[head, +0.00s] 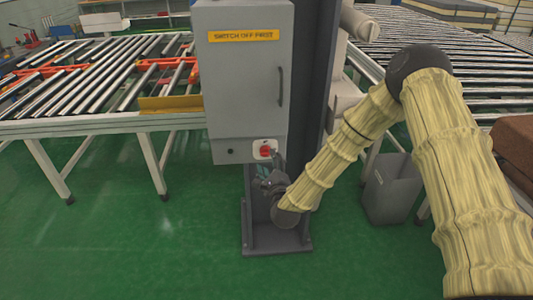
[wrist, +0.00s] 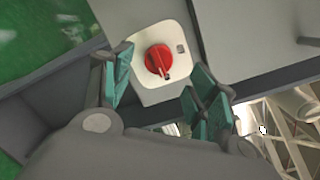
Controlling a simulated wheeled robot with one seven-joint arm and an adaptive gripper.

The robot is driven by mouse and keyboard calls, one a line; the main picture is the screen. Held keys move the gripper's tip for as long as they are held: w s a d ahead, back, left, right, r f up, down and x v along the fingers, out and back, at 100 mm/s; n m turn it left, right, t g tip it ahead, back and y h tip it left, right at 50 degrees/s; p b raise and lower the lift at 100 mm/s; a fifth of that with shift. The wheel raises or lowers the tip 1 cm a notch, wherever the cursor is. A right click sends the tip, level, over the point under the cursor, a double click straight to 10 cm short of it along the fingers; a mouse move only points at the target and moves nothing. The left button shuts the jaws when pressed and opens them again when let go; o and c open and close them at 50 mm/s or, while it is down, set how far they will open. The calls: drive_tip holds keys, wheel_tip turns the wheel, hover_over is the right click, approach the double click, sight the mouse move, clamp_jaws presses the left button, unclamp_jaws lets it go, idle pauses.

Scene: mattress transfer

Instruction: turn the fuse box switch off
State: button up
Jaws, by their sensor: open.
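The fuse box (head: 245,95) is a grey cabinet on a dark post, with an orange label reading "SWITCH OFF FIRST". Its red rotary switch (head: 265,151) sits on a white plate at the lower right of its front. In the wrist view the red knob (wrist: 159,60) is on its pale plate (wrist: 172,35), with a small mark beside it. My gripper (head: 268,178) is just below the switch in the head view. In the wrist view my gripper (wrist: 157,82) is open, its teal-padded fingers on either side of the knob. I see no clear contact with the knob.
A roller conveyor (head: 100,125) stands at the left, and another conveyor (head: 375,60) is behind my arm. A grey bin (head: 388,195) stands on the floor to the right of the post. The green floor (head: 130,240) at the front left is clear.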

sight(266, 155)
drive_tip(key=shift+w+a+p, duration=0.15)
drive_tip(key=shift+w+p, duration=0.2)
drive_tip(key=shift+w, duration=0.95)
drive_tip(key=shift+w+a+p, duration=0.1)
drive_tip(key=shift+w+p, duration=0.25)
drive_tip(key=shift+w, duration=0.95)
drive_tip(key=c, duration=1)
